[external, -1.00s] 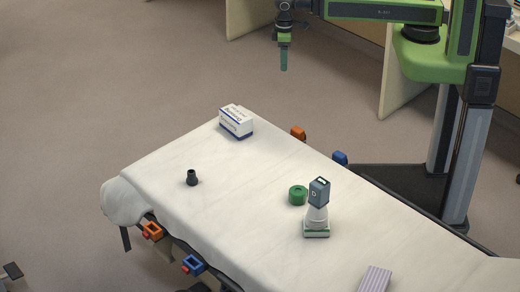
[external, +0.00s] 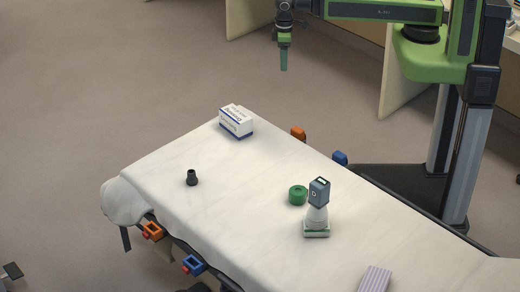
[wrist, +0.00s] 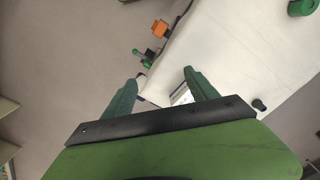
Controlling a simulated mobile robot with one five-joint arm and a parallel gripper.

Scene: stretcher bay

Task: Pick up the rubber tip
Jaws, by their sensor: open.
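The rubber tip (external: 191,178) is a small black, flared piece standing upright on the white-sheeted stretcher (external: 250,210), near its left end. In the wrist view the rubber tip (wrist: 259,105) shows small at the right, beyond my fingers. My gripper (external: 284,68) hangs above and behind the stretcher in the external view, well apart from the tip. In the wrist view my gripper's two green fingers (wrist: 160,85) are spread with nothing held between them.
A white and blue box (external: 236,122) lies at the stretcher's far edge. A green roll (external: 298,195) and a grey-topped device (external: 318,205) stand right of the tip. A striped packet (external: 376,279) lies at the front. Orange (external: 298,133) and blue (external: 340,158) clamps sit along the edge.

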